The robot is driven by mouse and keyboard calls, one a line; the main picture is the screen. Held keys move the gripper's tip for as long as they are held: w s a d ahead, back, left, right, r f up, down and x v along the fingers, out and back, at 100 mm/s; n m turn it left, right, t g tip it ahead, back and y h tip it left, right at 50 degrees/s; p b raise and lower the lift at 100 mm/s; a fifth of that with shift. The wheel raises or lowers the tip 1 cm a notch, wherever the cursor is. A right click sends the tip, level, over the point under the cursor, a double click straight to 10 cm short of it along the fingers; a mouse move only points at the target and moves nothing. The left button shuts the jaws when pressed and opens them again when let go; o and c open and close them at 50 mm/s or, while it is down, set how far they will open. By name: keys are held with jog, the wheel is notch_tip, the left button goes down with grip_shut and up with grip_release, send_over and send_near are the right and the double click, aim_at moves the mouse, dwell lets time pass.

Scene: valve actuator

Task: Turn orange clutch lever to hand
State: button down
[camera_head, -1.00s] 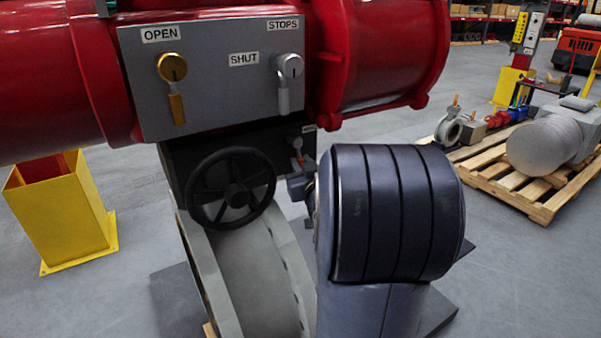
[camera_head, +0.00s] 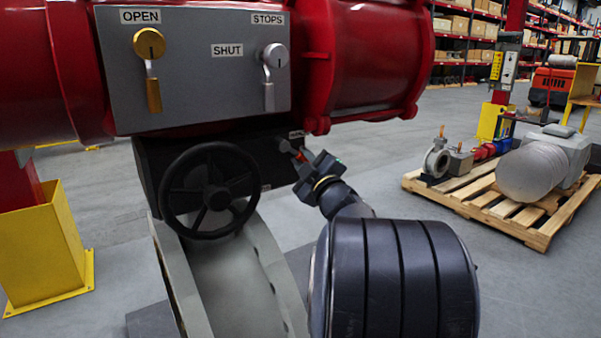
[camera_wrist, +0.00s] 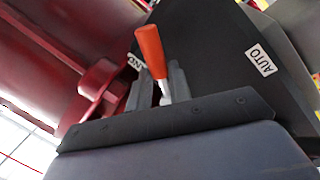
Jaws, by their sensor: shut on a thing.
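The clutch lever has an orange grip (camera_wrist: 150,52) and a metal shank, and my gripper (camera_wrist: 162,88) is shut on it in the wrist view. The two dark fingers stand on either side of the lever, with the orange end beyond them. A partly hidden label ending in "ND" (camera_wrist: 136,62) lies beside the orange end; the "AUTO" label (camera_wrist: 262,60) is off to the right.
A black handwheel (camera_head: 210,190) stands left of the lever. Above are a grey panel (camera_head: 200,90) with a gold and a silver lever, and the red actuator body (camera_head: 370,60). A yellow stand (camera_head: 40,250) is at left, a loaded pallet (camera_head: 480,205) at right.

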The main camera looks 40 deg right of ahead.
jog(key=shift+d+r+n, duration=0.15)
jog(key=shift+n, duration=0.45)
jog(key=shift+r+b, duration=0.1)
jog(key=shift+b, duration=0.2)
jog(key=c, duration=1.3)
grip_release()
jog(key=v, duration=1)
jog(key=shift+s, duration=0.35)
